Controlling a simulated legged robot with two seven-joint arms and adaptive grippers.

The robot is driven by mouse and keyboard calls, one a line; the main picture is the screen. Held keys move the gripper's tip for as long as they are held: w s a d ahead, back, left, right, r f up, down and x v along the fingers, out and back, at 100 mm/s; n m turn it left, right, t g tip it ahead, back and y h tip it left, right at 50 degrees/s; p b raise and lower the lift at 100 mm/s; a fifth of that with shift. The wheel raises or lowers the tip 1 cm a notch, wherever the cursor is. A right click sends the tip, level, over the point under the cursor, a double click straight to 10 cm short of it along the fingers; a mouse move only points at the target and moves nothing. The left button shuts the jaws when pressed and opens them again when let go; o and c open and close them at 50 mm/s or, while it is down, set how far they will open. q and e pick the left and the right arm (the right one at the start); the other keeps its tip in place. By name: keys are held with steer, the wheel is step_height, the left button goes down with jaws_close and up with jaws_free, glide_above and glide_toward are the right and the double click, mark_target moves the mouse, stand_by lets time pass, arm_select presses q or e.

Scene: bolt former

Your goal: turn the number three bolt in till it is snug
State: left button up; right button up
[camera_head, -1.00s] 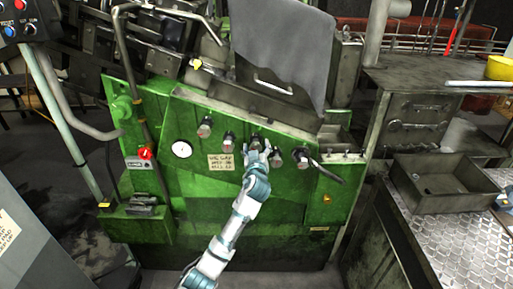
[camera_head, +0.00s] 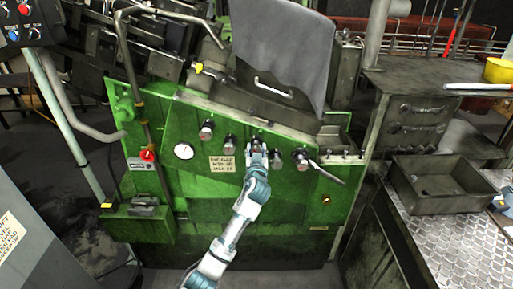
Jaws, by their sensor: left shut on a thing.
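A row of several dark bolts with pale heads runs across the sloped green front of the machine. The number three bolt (camera_head: 257,139), counted from the left, is the middle one, and its head shows just above my fingers. My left gripper (camera_head: 257,151) reaches up from below and is shut on this bolt; the fingers hide its lower part. I cannot tell how deep the bolt sits. A pale blue and white part of my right gripper (camera_head: 501,201) shows at the right edge; its fingers are not clear.
Neighbouring bolts (camera_head: 230,145) and (camera_head: 276,159) stand close on both sides. A handle lever (camera_head: 328,174) sticks out to the right. A gauge (camera_head: 183,151) and paper label (camera_head: 222,163) are on the left. A grey tray (camera_head: 440,201) stands on the right bench.

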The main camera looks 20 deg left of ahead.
arm_select(q)
steer(key=m+p, duration=0.1)
steer(key=m, duration=0.1)
steer(key=m+p, duration=0.2)
steer(key=m, duration=0.1)
steer(key=shift+r+m, duration=0.2)
steer(key=shift+m, duration=0.1)
steer(key=shift+m+p, duration=1.05)
steer(key=shift+m, duration=0.35)
steer(key=shift+f, duration=0.1)
steer(key=o, duration=1.1)
steer(key=shift+o, duration=0.3)
steer(key=shift+w+d+f, duration=0.1)
steer(key=v, duration=1.2)
